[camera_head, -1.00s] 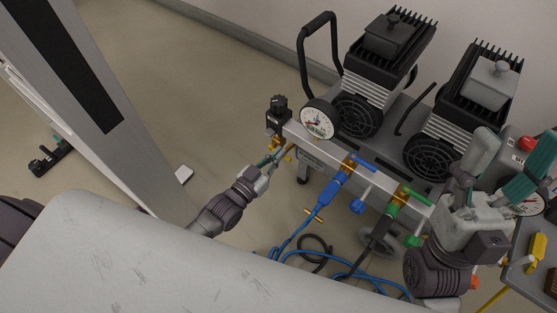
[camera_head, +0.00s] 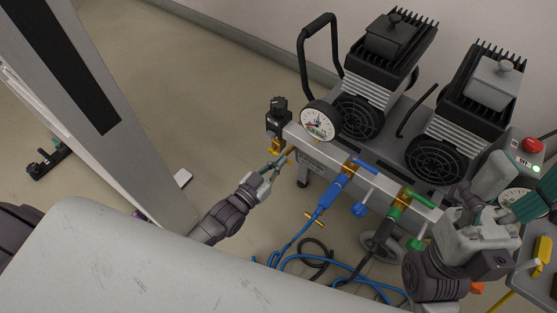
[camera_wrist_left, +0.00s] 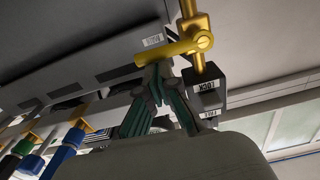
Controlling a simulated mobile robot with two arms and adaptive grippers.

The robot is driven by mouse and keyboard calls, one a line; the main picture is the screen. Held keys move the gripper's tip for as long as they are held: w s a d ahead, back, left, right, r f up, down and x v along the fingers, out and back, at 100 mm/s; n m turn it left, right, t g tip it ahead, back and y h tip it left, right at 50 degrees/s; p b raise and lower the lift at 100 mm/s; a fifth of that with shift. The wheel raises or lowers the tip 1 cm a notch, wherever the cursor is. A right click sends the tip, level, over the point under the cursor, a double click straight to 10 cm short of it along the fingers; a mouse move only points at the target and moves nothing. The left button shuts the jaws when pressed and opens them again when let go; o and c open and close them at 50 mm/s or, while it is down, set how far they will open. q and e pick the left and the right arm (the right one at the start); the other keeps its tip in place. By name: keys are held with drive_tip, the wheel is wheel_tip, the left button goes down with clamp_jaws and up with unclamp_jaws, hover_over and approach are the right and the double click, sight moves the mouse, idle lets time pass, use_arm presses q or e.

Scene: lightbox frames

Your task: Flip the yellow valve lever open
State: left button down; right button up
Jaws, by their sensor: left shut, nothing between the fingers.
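The yellow valve lever (camera_wrist_left: 168,49) shows large in the left wrist view. It reaches left from its pivot on a brass pipe (camera_wrist_left: 187,12), at a slant across that pipe. My left gripper (camera_head: 286,157) is shut and empty at the left end of the manifold bar (camera_head: 330,155) in the head view. Its green fingertips, also in the left wrist view (camera_wrist_left: 158,70), are close together just under the lever's free end. I cannot tell whether they touch it. In the head view the lever is small and partly hidden. My right gripper (camera_head: 525,185) is open at the right edge, its fingers spread.
A blue valve handle (camera_head: 363,167) and a green one (camera_head: 417,200) sit further right along the bar. A pressure gauge (camera_head: 317,122) and compressor motors (camera_head: 360,115) stand behind. Blue hoses (camera_head: 330,268) hang below. A pale panel (camera_head: 160,260) fills the front left.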

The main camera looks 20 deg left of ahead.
use_arm(q)
drive_tip(key=shift+f+m, duration=0.2)
drive_tip(key=shift+m, duration=0.2)
wheel_tip(320, 180, down, 6)
drive_tip(key=w+a+m+b, duration=0.1)
drive_tip(key=a+m+b, duration=0.1)
drive_tip(key=m, duration=1.3)
drive_tip(key=shift+a+f+m, duration=0.15)
drive_tip(key=shift+a+m, duration=0.2)
drive_tip(key=shift+m, duration=0.05)
drive_tip(key=shift+a, duration=0.15)
drive_tip(key=shift+b, duration=0.3)
